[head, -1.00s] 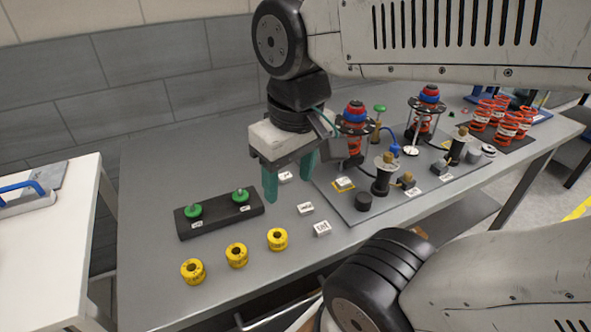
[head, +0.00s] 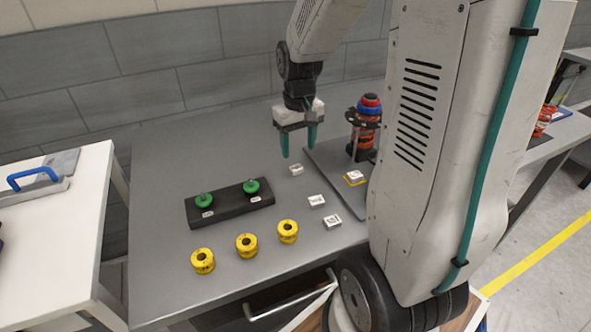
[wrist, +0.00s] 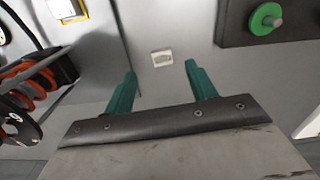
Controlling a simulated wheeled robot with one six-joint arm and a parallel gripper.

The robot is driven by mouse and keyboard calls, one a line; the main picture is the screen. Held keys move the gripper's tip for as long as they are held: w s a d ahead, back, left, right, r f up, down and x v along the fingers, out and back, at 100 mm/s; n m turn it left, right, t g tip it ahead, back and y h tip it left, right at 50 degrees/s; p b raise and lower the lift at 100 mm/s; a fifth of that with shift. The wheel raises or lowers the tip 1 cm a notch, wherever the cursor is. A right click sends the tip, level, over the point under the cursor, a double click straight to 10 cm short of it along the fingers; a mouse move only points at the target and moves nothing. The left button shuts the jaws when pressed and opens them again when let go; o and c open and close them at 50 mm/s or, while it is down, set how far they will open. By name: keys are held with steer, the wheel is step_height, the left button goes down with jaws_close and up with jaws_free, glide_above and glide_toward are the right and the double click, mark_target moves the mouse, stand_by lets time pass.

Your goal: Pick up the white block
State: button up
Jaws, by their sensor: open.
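Several small white blocks lie on the grey table. One white block (head: 296,170) lies at the back, just in front of and below my gripper (head: 298,150). Two more, a middle block (head: 316,200) and a front block (head: 332,222), lie nearer the front edge. Another white block (head: 354,176) sits on a yellow-edged square on the grey plate. My gripper is open and empty, fingers pointing down, apart from the blocks. In the wrist view one white block (wrist: 162,57) shows beyond and between the green fingertips (wrist: 160,70).
A black holder (head: 230,204) with two green knobs stands left of the blocks. Several yellow rings (head: 246,245) stand in front of it. A red and blue spring assembly (head: 366,125) rises from the plate at right. My arm hides much of the right side.

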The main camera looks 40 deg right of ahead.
mark_target(297, 169)
steer(key=f, duration=0.7)
steer(key=shift+w, duration=0.25)
steer(key=shift+r, duration=0.1)
steer(key=c, duration=1.1)
